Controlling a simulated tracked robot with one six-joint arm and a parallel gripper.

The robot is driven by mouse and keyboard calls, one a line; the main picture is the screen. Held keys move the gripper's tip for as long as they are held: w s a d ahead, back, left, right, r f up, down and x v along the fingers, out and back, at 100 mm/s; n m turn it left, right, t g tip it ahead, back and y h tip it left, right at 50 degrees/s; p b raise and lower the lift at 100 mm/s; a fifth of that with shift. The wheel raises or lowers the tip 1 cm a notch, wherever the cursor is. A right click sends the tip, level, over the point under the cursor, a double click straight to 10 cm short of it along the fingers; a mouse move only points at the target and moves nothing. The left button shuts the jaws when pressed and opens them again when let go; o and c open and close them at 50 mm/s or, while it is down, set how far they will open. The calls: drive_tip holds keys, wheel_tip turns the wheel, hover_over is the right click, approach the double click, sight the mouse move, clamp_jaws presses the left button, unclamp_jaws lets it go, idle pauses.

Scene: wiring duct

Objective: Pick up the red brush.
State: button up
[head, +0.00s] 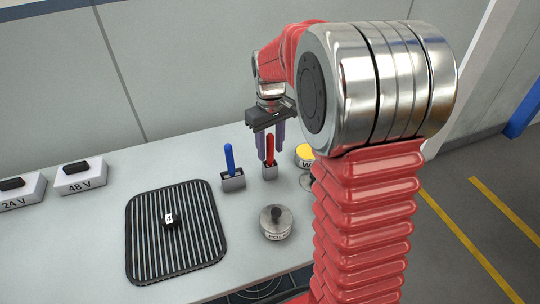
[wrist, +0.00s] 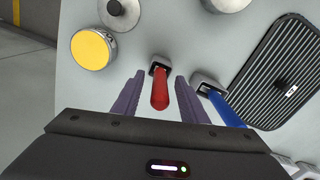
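The red brush (head: 269,150) stands upright in a small grey holder (head: 270,172) on the light grey bench. In the wrist view the red brush (wrist: 160,92) lies between the two purple fingers of my gripper (wrist: 154,98). A gap shows on each side of it, so the fingers are open and not closed on it. In the head view my gripper (head: 270,148) points down around the brush's upper part. The brush's lower end is hidden in its holder.
A blue brush (head: 229,158) stands in its own holder just left; it shows close beside a finger in the wrist view (wrist: 226,110). A yellow-topped tin (head: 304,152) and a metal pot (head: 275,222) stand nearby. A black ribbed mat (head: 150,235) lies left.

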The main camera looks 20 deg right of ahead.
drive_tip(key=shift+f, duration=1.3)
drive_tip(key=shift+c, duration=0.5)
clamp_jaws()
